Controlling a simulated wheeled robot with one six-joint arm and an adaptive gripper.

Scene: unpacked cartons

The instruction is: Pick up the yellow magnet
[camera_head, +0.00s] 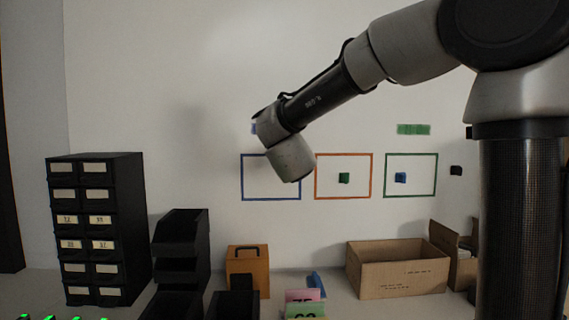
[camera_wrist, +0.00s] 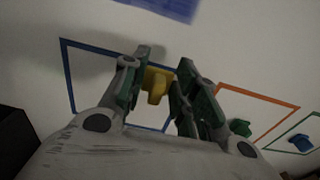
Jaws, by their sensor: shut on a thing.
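The yellow magnet (camera_wrist: 156,88) is between the fingers of my gripper (camera_wrist: 162,76) in the wrist view. My gripper is shut on it, with one green-padded finger on each side. The magnet is in front of the white wall, at the blue outlined frame (camera_wrist: 68,72); I cannot tell whether it touches the wall. In the head view my wrist covers part of the blue frame (camera_head: 243,178), and the fingers and the yellow magnet are hidden.
A green magnet (camera_head: 344,178) is inside the orange frame (camera_head: 317,175), and a blue magnet (camera_head: 400,178) inside the green frame (camera_head: 436,175). A black drawer cabinet (camera_head: 146,215), black bins (camera_head: 182,240), an orange box (camera_head: 247,268) and an open carton (camera_head: 405,278) stand below.

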